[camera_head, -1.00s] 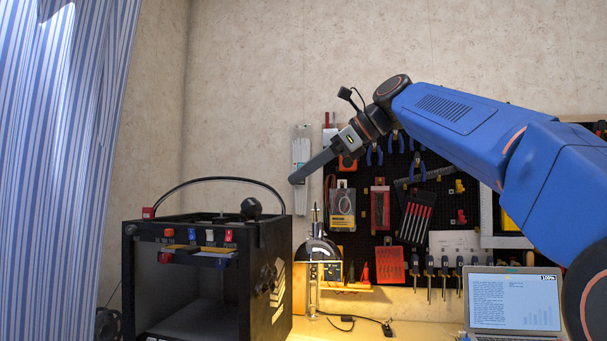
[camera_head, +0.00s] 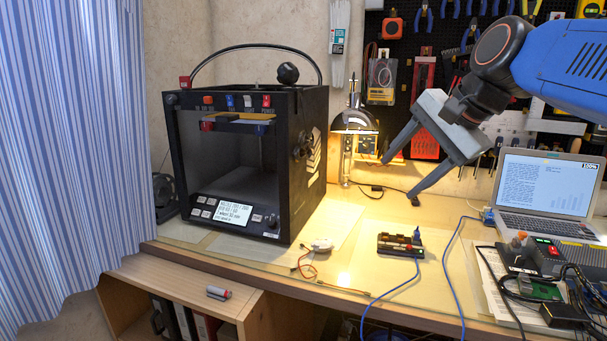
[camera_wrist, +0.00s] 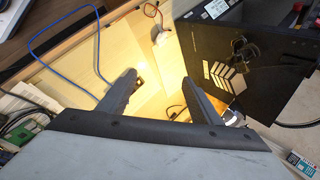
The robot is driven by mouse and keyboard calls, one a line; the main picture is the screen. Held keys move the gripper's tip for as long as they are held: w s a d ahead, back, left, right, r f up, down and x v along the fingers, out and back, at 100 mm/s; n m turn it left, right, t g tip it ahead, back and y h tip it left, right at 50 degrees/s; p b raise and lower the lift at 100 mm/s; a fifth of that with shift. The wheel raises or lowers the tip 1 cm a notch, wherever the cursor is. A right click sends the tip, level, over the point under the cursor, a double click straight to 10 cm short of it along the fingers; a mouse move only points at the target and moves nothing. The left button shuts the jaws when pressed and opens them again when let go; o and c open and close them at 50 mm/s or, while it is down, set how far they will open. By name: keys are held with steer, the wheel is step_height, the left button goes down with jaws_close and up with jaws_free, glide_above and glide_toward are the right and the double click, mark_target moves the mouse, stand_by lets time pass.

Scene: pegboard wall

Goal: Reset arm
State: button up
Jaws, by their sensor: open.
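My gripper (camera_head: 400,178) is open and empty in the head view, above the workbench, between the black 3D printer and the laptop. Its two fingers point down and to the left, spread well apart. In the wrist view the two spread fingers (camera_wrist: 160,88) show over the bench top, with nothing between them but bench surface. My blue arm comes in from the upper right of the head view.
The black 3D printer (camera_head: 317,125) stands left of my gripper, and a lit lamp (camera_head: 352,122) is close by. The laptop (camera_head: 545,185) is to the right. The pegboard (camera_head: 440,42) with tools is behind.

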steer(key=s+d+f+n+h, duration=0.1)
steer(key=s+d+f+n, duration=0.2)
steer(key=s+f, duration=0.3)
steer(key=s+d+f+n+h, duration=0.1)
steer(key=s+d+f+n, duration=0.2)
steer(key=f, duration=1)
steer(key=s+d+f+n+g+h, duration=0.1)
steer(key=s+d+f+n+h, duration=0.1)
steer(key=s+f+n, duration=0.3)
steer(key=s+d+f, duration=0.1)
steer(key=s+f, duration=0.3)
steer(key=shift+d+f, duration=0.15)
stand_by(1.6)
